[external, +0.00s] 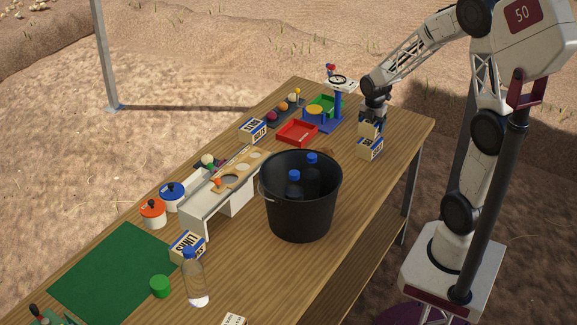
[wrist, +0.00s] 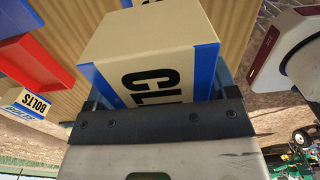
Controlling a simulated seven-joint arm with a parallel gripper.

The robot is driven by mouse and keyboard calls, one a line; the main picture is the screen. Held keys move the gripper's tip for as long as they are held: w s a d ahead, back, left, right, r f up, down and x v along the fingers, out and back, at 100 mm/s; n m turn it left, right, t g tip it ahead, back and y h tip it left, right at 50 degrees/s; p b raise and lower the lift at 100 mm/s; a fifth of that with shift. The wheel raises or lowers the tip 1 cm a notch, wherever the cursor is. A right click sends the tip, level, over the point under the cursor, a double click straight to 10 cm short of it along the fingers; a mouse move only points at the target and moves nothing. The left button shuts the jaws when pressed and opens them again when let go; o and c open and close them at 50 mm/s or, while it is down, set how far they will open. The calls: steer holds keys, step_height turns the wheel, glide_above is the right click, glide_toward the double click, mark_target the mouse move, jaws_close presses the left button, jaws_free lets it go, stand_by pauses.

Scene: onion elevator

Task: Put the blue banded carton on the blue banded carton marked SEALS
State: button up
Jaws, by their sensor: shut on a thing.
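My gripper (external: 371,118) is over the table's far right part, shut on a cream carton with blue bands (external: 369,130). In the wrist view this carton (wrist: 150,45) fills the middle, and the letters "CL" show before the gripper (wrist: 160,105) hides the rest. Another blue banded carton (external: 370,149) is directly below the held one in the external view. Its lettering is too small to read, so I cannot confirm that it is marked SEALS. I cannot tell whether the two cartons touch.
A red tray (external: 297,132) and a blue stand (external: 323,122) are left of the gripper. A BOLTS carton (wrist: 27,103) shows in the wrist view. A black bucket (external: 301,208) holding bottles stands nearer. Another carton (external: 187,246) and a clear bottle (external: 195,279) are at the front.

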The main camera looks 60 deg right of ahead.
steer(key=shift+f, duration=1.75)
steer(key=shift+f, duration=0.15)
steer(key=o, duration=1)
step_height(320, 180, up, 13)
steer(key=shift+f, duration=0.2)
steer(key=shift+f, duration=0.1)
